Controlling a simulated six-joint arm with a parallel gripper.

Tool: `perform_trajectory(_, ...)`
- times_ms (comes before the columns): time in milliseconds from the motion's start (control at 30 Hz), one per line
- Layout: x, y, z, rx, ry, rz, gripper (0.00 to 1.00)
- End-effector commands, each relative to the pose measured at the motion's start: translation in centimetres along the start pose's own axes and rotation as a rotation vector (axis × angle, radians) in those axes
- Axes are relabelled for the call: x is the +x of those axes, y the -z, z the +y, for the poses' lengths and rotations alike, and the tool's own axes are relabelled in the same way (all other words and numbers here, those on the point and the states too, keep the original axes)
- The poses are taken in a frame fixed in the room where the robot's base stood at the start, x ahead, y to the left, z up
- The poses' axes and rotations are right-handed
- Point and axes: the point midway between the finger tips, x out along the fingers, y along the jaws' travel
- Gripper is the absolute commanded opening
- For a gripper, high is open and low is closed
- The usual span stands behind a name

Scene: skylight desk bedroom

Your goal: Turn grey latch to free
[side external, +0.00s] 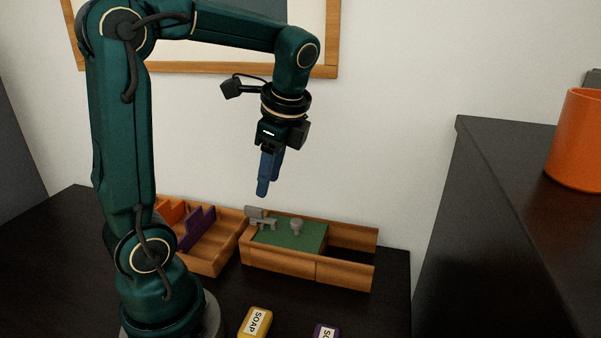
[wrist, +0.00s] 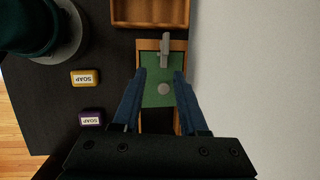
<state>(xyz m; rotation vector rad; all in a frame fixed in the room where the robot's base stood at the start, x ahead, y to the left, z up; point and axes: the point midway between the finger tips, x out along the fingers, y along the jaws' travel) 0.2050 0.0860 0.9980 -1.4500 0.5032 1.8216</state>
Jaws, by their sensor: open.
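The grey latch (side external: 260,216) sits at the left end of a wooden box (side external: 279,262) with a green lid (side external: 290,237). In the wrist view the latch (wrist: 166,50) lies lengthwise at the box's far end, reaching over the edge of the green panel (wrist: 151,97). A grey round knob (side external: 296,226) stands on the lid, and it also shows in the wrist view (wrist: 164,88). My gripper (side external: 264,193) is open and empty, pointing down well above the box. In the wrist view its blue fingers (wrist: 158,80) straddle the green lid from above, touching nothing.
A wooden tray (side external: 213,259) with orange and purple pieces stands left of the box. A yellow soap (side external: 256,322) and a purple soap (side external: 326,332) lie on the dark desk in front. A dark cabinet with an orange pot (side external: 577,140) rises at right.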

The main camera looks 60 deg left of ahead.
Motion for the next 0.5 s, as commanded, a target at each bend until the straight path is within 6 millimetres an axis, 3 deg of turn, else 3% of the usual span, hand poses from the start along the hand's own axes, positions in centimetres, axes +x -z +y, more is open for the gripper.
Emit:
perform_trajectory(200,3.4,-1.1,-2.2,-0.005,-0.116,-0.094,0.42)
perform_trajectory(500,6.1,-1.7,-1.8,-0.021,-0.162,-0.110,0.42)
